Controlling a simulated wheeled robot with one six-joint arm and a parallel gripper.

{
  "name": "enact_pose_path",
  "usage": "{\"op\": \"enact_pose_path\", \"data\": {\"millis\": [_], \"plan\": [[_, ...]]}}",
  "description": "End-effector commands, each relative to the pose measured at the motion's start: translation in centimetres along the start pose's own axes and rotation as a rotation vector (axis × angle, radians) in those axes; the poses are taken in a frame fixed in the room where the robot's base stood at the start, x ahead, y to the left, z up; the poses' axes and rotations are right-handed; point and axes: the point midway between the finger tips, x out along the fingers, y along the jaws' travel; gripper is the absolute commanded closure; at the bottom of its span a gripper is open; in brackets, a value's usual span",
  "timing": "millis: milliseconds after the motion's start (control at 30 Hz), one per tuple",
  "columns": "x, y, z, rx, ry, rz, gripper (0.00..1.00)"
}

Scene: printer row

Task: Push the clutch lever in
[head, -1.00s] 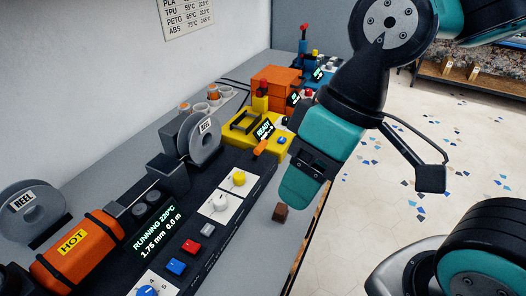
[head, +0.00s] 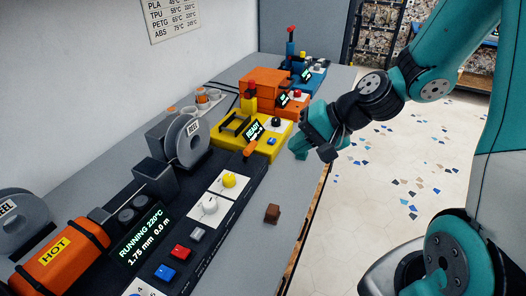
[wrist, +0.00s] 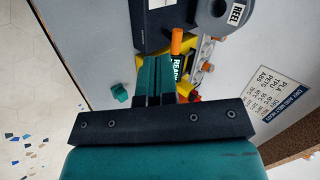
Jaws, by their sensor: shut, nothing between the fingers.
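An orange-handled lever (head: 250,149), which looks like the clutch lever, sticks out at the far end of the long dark machine, just in front of the yellow machine. In the wrist view the orange handle (wrist: 177,41) shows just beyond the fingertips. My gripper (head: 298,150) is shut and empty, above the right edge of the bench, to the right of the lever and apart from it. In the wrist view my teal fingers (wrist: 154,62) are together. They hide part of the yellow machine.
The yellow machine (head: 229,139) with a "READY" screen stands behind the lever, an orange machine (head: 262,86) beyond it. The dark machine (head: 232,212) carries knobs and coloured buttons. A small brown block (head: 272,213) lies on the bare bench strip at right.

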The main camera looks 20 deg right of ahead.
Motion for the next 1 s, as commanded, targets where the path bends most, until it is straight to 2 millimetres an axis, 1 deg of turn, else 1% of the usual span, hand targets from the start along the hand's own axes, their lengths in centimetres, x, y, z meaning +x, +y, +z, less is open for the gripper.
{"op": "enact_pose_path", "data": {"millis": [33, 100, 200, 567, 667, 767, 867, 1000], "plan": [[0.1, 1.3, -1.2, 0.073, 0.037, -0.015, 1.0], [0.1, 2.4, -2.4, 0.141, 0.079, -0.036, 1.0], [0.0, 3.2, -3.3, 0.196, 0.115, -0.052, 1.0], [0.0, 3.4, -3.6, 0.211, 0.125, -0.057, 1.0], [0.3, 3.4, -3.6, 0.211, 0.123, -0.057, 1.0], [1.4, 3.3, -3.7, 0.209, 0.12, -0.056, 1.0], [3.1, 3.2, -3.8, 0.209, 0.118, -0.055, 1.0], [6.2, 3.0, -4.2, 0.208, 0.117, -0.056, 1.0]]}}
